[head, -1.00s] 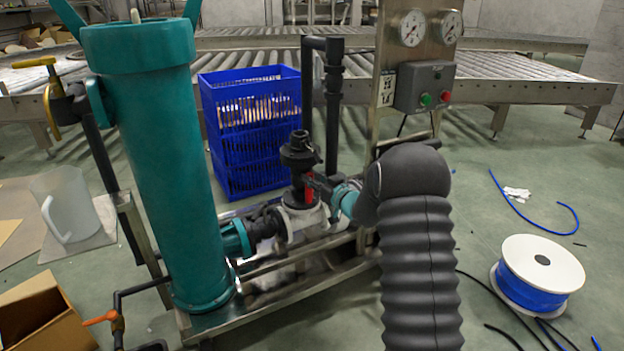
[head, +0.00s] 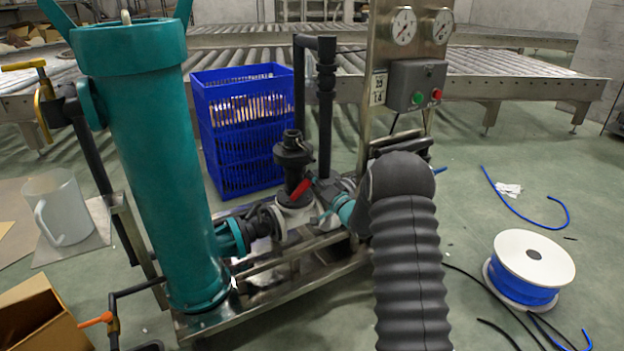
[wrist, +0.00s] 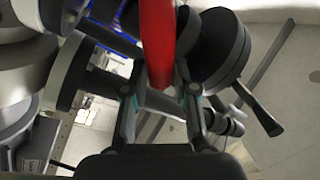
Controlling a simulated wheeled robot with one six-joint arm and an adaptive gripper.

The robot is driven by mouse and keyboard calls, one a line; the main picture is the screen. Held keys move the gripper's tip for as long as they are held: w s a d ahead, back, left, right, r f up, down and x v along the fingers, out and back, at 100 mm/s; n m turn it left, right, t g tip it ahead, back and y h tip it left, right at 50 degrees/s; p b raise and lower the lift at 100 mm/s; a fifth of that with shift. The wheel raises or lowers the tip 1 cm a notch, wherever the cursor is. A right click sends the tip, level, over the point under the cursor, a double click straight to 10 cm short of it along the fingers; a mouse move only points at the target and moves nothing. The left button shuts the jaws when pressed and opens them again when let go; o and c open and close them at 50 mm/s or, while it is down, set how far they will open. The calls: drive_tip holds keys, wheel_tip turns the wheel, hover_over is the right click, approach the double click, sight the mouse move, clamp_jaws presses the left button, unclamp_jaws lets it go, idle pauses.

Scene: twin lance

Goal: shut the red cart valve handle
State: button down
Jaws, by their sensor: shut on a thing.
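The red valve handle (head: 300,190) sits on the dark valve body of the cart's pipework, left of my gripper in the head view. It slants, with its upper end to the right. In the wrist view the handle (wrist: 157,42) is a broad red bar running down between the two fingers. My gripper (wrist: 160,95) is shut on the handle. In the head view my gripper (head: 317,192) is small and partly hidden by my dark arm, so finger contact is clearer in the wrist view.
A teal tank (head: 150,170) stands at the cart's left. Black vertical pipes (head: 327,110) rise behind the valve, and a control box (head: 417,84) is mounted at right. Blue crates (head: 240,130) stand behind. A blue cable spool (head: 528,268) lies on the floor at right.

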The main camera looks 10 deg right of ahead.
drive_tip(key=shift+w+d+f+m+t+h+b, duration=0.15)
drive_tip(key=shift+f+m+h, duration=0.25)
drive_tip(key=shift+m, duration=1.1)
drive_tip(key=shift+s+d+f+m+t+h+b, duration=0.1)
drive_tip(key=shift+f+m+t+h+b, duration=0.3)
drive_tip(key=shift+m, duration=1.1)
drive_tip(key=shift+w+d+f+m+t+h, duration=0.15)
drive_tip(key=shift+f+m+h, duration=0.3)
drive_tip(key=shift+m, duration=1.05)
drive_tip(key=shift+f, duration=0.15)
drive_tip(key=c, duration=0.9)
unclamp_jaws()
drive_tip(key=shift+s, duration=0.1)
drive_tip(key=v, duration=1.2)
drive_tip(key=shift+d, duration=0.1)
